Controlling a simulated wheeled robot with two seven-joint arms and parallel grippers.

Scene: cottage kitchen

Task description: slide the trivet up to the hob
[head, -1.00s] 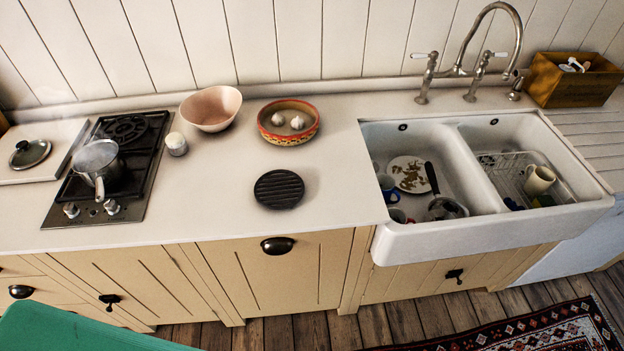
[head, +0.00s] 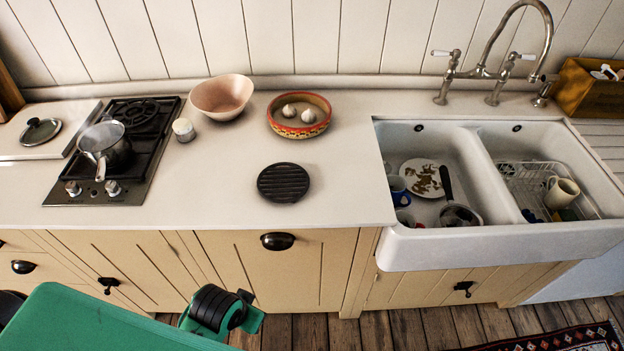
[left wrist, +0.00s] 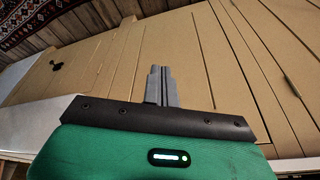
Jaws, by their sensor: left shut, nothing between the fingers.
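The trivet (head: 284,183) is a round, black, ribbed disc lying flat on the pale worktop, left of the sink. The hob (head: 122,165) is a black two-burner plate with steel knobs, set in the worktop to the left of the trivet, with bare worktop between them. A steel saucepan (head: 110,152) stands on its front burner. My left gripper (left wrist: 158,82) shows in the left wrist view, its fingers together and empty, in front of the cream cupboard doors. In the head view a green arm part of mine is low at the front; no fingertips show there. My right gripper is not seen.
A red-patterned dish (head: 299,116) with garlic sits behind the trivet. The sink (head: 398,232) holds dishes. The worktop's front edge is clear.

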